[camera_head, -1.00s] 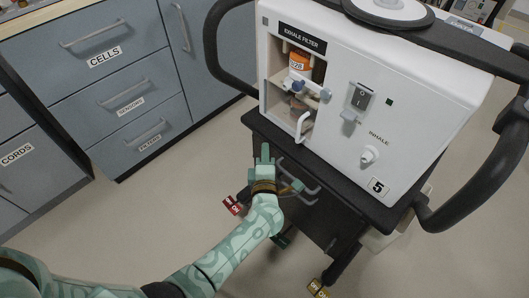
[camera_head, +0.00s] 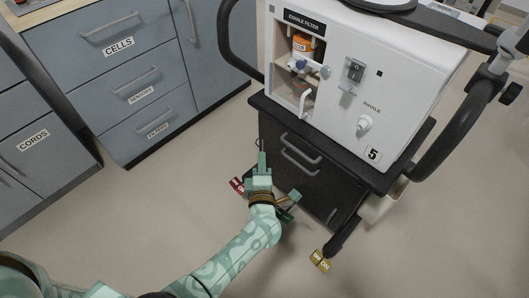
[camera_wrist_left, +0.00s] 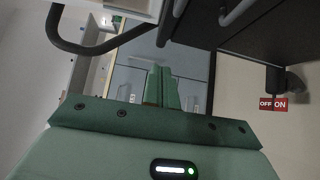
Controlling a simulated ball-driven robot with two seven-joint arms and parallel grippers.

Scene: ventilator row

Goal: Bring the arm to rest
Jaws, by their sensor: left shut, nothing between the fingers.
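My left arm comes in from the lower left of the head view. Its pale green left gripper (camera_head: 262,160) is shut and empty in front of the left side of the dark cart (camera_head: 333,178), below the white ventilator (camera_head: 350,65). In the left wrist view the shut fingers (camera_wrist_left: 162,85) point toward blue-grey cabinet fronts, with nothing between them. The cart's drawer handle (camera_head: 300,153) is to the right of the fingers in the head view. I cannot tell the exact gap between fingers and cart. My right gripper does not show.
Labelled drawers (camera_head: 122,68) stand at the left. A black push bar (camera_head: 228,45) curves out left of the ventilator. Bare floor (camera_head: 150,215) lies between cabinets and cart.

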